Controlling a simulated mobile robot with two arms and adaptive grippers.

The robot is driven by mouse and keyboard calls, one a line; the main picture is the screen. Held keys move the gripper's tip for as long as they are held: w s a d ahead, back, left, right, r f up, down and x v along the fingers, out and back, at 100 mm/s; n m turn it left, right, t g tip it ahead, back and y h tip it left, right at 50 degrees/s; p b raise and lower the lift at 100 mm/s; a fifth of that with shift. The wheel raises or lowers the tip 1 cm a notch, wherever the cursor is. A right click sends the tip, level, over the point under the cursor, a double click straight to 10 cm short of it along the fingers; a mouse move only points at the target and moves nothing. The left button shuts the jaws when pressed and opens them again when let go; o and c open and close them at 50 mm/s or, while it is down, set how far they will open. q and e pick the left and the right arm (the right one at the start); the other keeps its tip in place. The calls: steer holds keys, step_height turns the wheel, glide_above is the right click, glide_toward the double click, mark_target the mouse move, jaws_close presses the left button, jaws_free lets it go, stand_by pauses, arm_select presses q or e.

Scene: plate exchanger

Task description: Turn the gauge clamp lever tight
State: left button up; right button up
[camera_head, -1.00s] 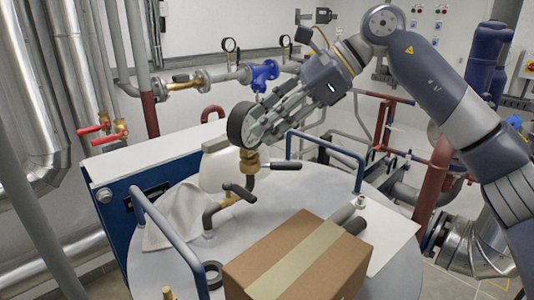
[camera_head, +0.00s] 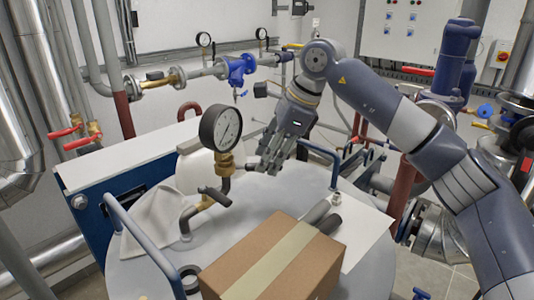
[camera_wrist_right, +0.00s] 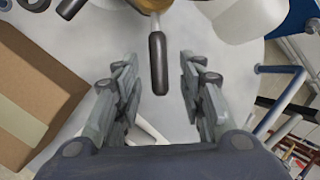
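The round pressure gauge (camera_head: 220,128) stands upright on a brass fitting (camera_head: 225,160) above a bent pipe on the tank. The clamp lever (camera_wrist_right: 157,65) has a dark grip on a metal stem and shows clearly in the right wrist view; in the head view it is mostly hidden by my right gripper. My right gripper (camera_head: 266,165) is just right of the brass fitting, fingers pointing down. In the wrist view its fingers (camera_wrist_right: 158,75) are open, one on each side of the lever grip, with visible gaps. My left gripper is not in view.
A cardboard box (camera_head: 270,262) sits on the tank top in front. A black-handled valve (camera_head: 214,196) and a cloth (camera_head: 160,222) are left of the fitting. A white container (camera_head: 195,172) stands behind. Blue rails (camera_head: 140,240) edge the tank.

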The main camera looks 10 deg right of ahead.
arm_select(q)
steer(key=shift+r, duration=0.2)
arm_select(e)
steer(key=shift+w+a+f, duration=0.1)
steer(key=shift+a+f, duration=0.2)
steer(key=shift+f, duration=0.25)
jaws_close()
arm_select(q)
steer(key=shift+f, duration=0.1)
